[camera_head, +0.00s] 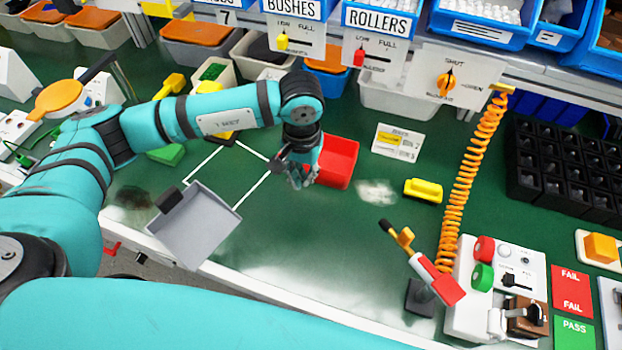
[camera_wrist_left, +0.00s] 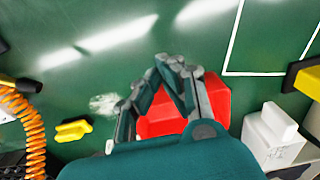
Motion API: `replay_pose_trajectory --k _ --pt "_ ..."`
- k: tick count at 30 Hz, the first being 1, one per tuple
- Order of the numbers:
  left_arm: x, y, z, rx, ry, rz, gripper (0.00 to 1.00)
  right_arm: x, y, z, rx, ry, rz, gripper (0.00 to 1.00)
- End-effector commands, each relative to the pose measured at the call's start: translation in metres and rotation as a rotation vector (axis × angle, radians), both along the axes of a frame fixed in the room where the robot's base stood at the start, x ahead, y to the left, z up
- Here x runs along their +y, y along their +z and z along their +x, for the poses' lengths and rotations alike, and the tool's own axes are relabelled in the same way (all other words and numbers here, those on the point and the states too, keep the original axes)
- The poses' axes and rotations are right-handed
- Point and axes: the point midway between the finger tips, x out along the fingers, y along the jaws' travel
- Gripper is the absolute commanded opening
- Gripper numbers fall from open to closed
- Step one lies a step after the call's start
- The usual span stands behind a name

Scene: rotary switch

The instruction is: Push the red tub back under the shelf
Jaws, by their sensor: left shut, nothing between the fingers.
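The red tub (camera_head: 340,162) stands on the green bench top, in front of the shelf and apart from the row of bins under it. My left gripper (camera_head: 299,178) is at the tub's left front side, its fingers shut and empty. In the left wrist view the shut fingers (camera_wrist_left: 172,66) reach past the red tub (camera_wrist_left: 212,105), which is partly hidden behind them. I cannot tell whether the fingers touch the tub. The shelf (camera_head: 510,62) carries blue bins and label cards along the back. My right gripper is not in view.
White bins (camera_head: 392,98) stand under the shelf behind the tub. A yellow block (camera_head: 423,190) and a label card (camera_head: 397,142) lie to the right. An orange coiled hose (camera_head: 465,180) hangs further right. A grey tray (camera_head: 195,228) sits at the front left edge. Bench in front of the tub is clear.

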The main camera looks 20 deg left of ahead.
Motion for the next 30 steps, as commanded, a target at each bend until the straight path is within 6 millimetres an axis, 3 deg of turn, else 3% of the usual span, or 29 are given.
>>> replay_pose_trajectory --k 12,21,30 --pt "-0.001 -0.086 -0.003 0.007 0.002 -0.004 0.00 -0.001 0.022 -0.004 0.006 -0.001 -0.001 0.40" --pt "-0.003 -0.086 0.034 0.002 0.001 -0.006 0.00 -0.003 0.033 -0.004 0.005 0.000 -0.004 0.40" --pt "-0.003 -0.086 0.039 0.001 0.001 -0.006 0.00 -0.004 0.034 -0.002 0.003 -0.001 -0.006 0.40"
